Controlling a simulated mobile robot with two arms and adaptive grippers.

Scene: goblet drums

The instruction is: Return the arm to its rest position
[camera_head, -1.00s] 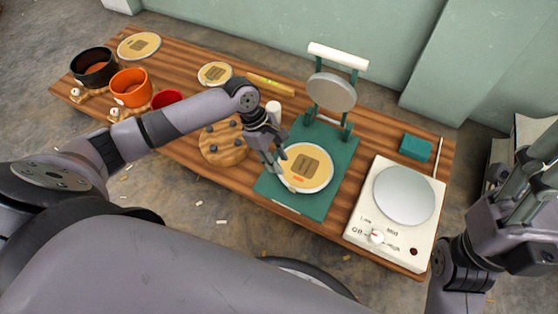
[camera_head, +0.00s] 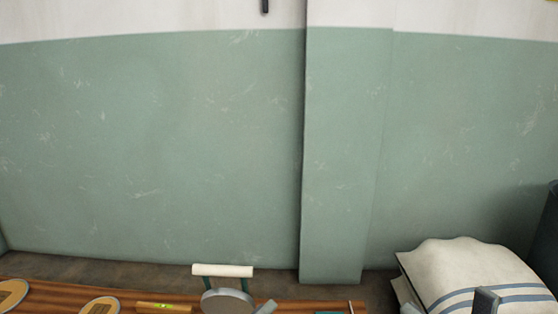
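The head view now faces mostly the wall. The tip of a dark grey part (camera_head: 487,300), likely my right gripper, shows at the bottom edge on the right; the rest of it is cut off. A small light grey piece (camera_head: 265,306) sticks up beside the press disc; it may be a fingertip of my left gripper, but I cannot tell. Neither arm is otherwise visible, and nothing held can be seen.
A striped white sack (camera_head: 475,275) lies at right. A green wall (camera_head: 150,150) with a pillar (camera_head: 345,150) stands behind.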

